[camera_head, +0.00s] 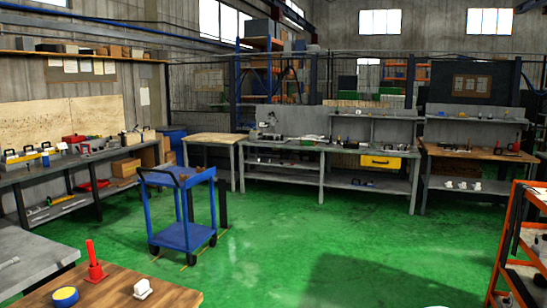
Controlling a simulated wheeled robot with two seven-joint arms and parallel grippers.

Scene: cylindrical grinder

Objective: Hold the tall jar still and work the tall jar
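I cannot make out a tall jar for certain in the head view. A tall red object (95,262) with a wide foot and a narrow top stands upright on the wooden tabletop (110,287) at the lower left; I cannot tell whether it is a jar. Neither of my grippers shows in this view.
A blue-and-yellow roll (65,296) and a small white object (142,289) sit on the same tabletop. A blue cart (184,236) stands on the open green floor (290,262). Cluttered benches line the left and back; an orange rack (506,245) is at right.

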